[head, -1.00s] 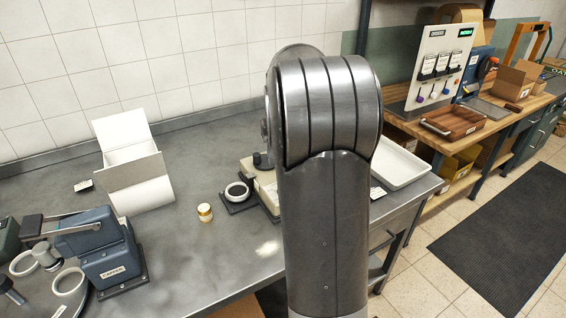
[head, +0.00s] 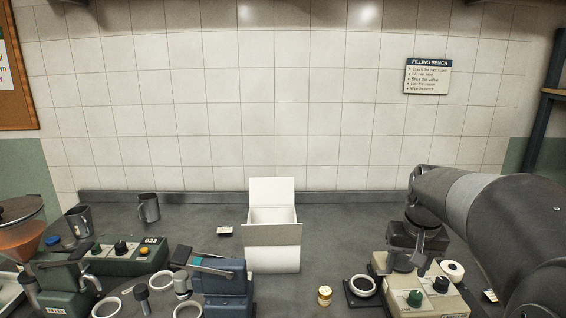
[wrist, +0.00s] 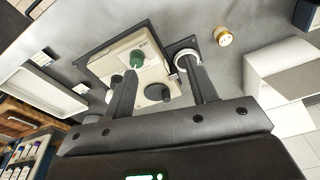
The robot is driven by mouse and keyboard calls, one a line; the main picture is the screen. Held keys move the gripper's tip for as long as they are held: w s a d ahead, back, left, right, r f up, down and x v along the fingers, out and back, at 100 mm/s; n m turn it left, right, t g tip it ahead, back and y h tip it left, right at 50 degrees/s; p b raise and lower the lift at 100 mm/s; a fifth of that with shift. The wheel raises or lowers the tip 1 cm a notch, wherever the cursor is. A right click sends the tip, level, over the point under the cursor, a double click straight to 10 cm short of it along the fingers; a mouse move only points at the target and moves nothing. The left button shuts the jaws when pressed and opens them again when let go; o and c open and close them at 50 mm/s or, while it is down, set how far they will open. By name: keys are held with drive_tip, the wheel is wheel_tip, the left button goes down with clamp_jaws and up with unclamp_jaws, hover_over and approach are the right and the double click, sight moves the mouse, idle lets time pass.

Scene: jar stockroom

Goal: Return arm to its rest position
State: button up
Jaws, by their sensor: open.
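My arm comes in from the right of the head view. My gripper (head: 412,268) is at its end, pointing down over a beige dial unit (head: 425,300) on the grey bench. In the wrist view my gripper (wrist: 164,72) has its two fingers well apart with nothing held between them. The beige unit, with its green and black knobs, shows beneath and between the fingers (wrist: 140,62). Whether the fingers touch the unit I cannot tell.
A white ring on a black base (head: 362,287) and a gold-lidded jar (head: 324,295) stand left of the unit. An open white box (head: 272,260), a blue capper (head: 222,285) and a control box (head: 125,262) are farther left. Bare bench lies behind the jar.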

drive_tip(key=s+a+n+t, duration=0.1)
drive_tip(key=s+a+t, duration=0.1)
drive_tip(key=s+a, duration=0.4)
drive_tip(key=s+a+f+n+t, duration=0.1)
drive_tip(key=s+a, duration=0.5)
drive_tip(key=s, duration=0.6)
drive_tip(key=shift+t, duration=0.4)
drive_tip(key=shift+o, duration=0.5)
